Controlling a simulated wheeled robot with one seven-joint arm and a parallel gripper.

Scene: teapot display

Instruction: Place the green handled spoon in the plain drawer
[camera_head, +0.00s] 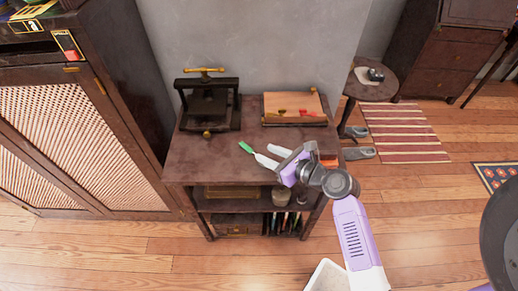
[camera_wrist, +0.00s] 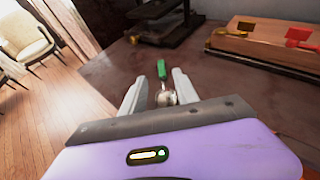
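The green handled spoon lies on the dark table (camera_head: 190,160); its green handle (camera_head: 246,147) points away from my gripper. In the wrist view the green handle (camera_wrist: 162,70) is beyond the fingertips, and the metal bowl (camera_wrist: 167,98) is between the fingers. My gripper (camera_head: 263,152) is low over the table's front right part. Its two pale fingers (camera_wrist: 159,78) are apart, one on each side of the spoon, with gaps visible. I cannot tell which drawer is the plain one; a dark cabinet with drawers (camera_head: 457,55) stands at the back right.
A black press with a brass handle (camera_head: 207,105) stands at the table's back left. A wooden box with red pieces (camera_head: 292,106) is at the back right. Shelves below hold a brass-coloured box (camera_head: 232,192) and several books. A lattice-door cabinet (camera_head: 75,130) is at left.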

